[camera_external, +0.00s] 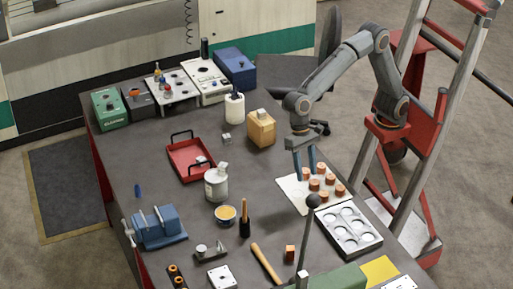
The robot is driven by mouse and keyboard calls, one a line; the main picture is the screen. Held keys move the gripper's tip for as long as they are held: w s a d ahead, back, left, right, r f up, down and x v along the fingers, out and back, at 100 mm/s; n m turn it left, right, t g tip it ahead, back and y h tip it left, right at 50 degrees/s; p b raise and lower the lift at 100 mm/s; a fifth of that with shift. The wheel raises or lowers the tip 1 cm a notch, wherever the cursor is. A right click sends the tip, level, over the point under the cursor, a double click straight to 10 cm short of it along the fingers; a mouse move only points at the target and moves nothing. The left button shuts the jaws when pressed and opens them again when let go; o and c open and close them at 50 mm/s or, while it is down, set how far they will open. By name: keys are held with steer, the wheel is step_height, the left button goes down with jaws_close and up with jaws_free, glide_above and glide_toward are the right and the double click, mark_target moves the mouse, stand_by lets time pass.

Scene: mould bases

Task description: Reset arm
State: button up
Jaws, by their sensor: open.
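My gripper (304,164) points down at the right part of the dark table (170,225). Its two blue fingers are apart, at the back left edge of a white plate (291,190). Several copper-coloured cylinders (314,184) stand on that plate, close to the fingers on their right. I see nothing held between the fingers. The small picture does not show whether a finger touches the nearest cylinder. My grey arm reaches in from the red frame at the right.
A grey tray with round recesses (370,241) lies in front of the plate. A dark rod with a ball top (313,201) stands near the plate's front edge. A tan block (261,133) stands behind left. A red tray (178,166) and bottle (215,186) are farther left.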

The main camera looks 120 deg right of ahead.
steer(key=s+d+f+n, duration=0.1)
steer(key=s+d, duration=0.2)
steer(key=s, duration=0.3)
steer(key=s+d+f+n, duration=0.2)
steer(key=s+d, duration=0.2)
steer(key=s, duration=0.2)
steer(key=s+d+f+n+g, duration=0.1)
steer(key=s+d+f+n, duration=0.1)
steer(key=s, duration=0.4)
steer(key=shift+s+d, duration=0.3)
steer(key=shift+d, duration=0.55)
steer(key=s+d+f+n+h, duration=0.1)
steer(key=s+d+f+n, duration=0.2)
steer(key=d+f+n, duration=0.2)
steer(key=s+d+f+n+t+h, duration=0.1)
steer(key=s+d+f+n+h, duration=0.1)
steer(key=s+d+f+n, duration=0.2)
steer(key=d+f+n, duration=0.1)
steer(key=d+f, duration=0.1)
steer(key=d, duration=0.1)
steer(key=shift+f, duration=0.2)
